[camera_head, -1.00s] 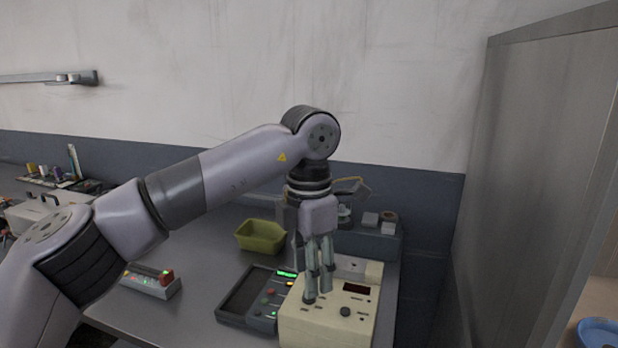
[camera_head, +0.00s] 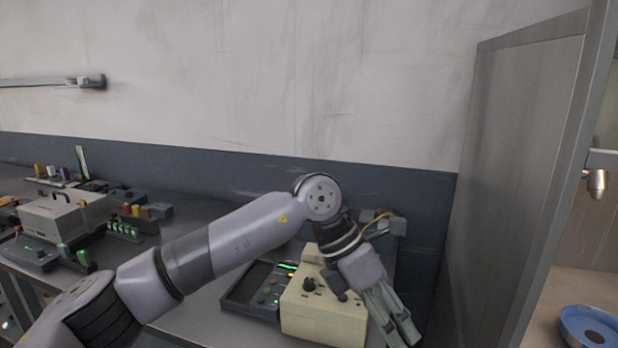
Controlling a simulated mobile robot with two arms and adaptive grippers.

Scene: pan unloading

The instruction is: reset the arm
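My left arm comes in from the lower left and bends down at its wrist. My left gripper (camera_head: 396,328) hangs beyond the right front of a cream instrument box (camera_head: 318,317), tilted down to the right. Its fingers run close together at this angle, and I cannot tell whether they are open or shut. I see nothing held between them. My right gripper is not in view.
A dark control panel (camera_head: 255,290) lies left of the cream box. A grey case (camera_head: 62,216) and several small devices stand at the left. A tall grey partition (camera_head: 500,190) rises on the right, with a blue round dish (camera_head: 570,326) beyond it.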

